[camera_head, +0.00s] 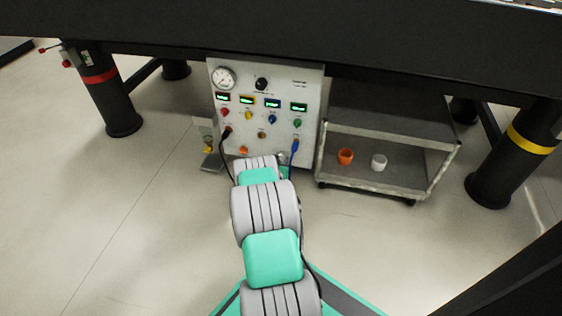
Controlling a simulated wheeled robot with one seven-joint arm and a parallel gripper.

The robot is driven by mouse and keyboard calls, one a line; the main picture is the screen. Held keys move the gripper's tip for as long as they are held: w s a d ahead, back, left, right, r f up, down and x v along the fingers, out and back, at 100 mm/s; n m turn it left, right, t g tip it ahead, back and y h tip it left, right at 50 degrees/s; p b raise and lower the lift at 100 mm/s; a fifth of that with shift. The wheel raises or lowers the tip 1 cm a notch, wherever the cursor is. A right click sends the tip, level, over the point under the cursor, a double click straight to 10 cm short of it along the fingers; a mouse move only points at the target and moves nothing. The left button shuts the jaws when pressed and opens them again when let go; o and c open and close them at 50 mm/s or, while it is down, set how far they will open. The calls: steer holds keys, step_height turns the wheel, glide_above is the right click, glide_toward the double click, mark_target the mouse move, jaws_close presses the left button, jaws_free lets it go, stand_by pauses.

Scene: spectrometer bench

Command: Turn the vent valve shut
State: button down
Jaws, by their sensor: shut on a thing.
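The grey control panel (311,92) stands under the black bench. It carries a round gauge (223,77), a black knob (261,84), several small green-lit displays and coloured knobs, including red, yellow, blue and green ones. I cannot tell which fitting is the vent valve; it may be behind my arm at the lower part of the panel. My arm reaches from the bottom of the picture up to the panel's lower edge. Its far end hides my gripper and whatever is in front of it. An orange fitting (243,151) shows just left of the arm's end.
A black cable and a blue cable (294,150) hang from the panel beside my arm. A grey cart (387,181) at right holds an orange cup (345,156) and a white cup (379,162). Black bench legs stand left and right.

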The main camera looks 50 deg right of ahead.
steer(key=shift+w+a+f+n+g+h, duration=0.15)
steer(key=shift+n+g+h, duration=0.25)
steer(key=shift+n+g, duration=0.6)
steer(key=shift+w+f+n+g+h, duration=0.1)
steer(key=shift+n+g+h, duration=0.4)
steer(key=shift+n, duration=0.9)
steer(key=c, duration=1.2)
jaws_free()
steer(key=shift+s, duration=0.1)
steer(key=shift+c, duration=0.2)
steer(key=shift+o, duration=1)
steer(key=shift+w, duration=0.2)
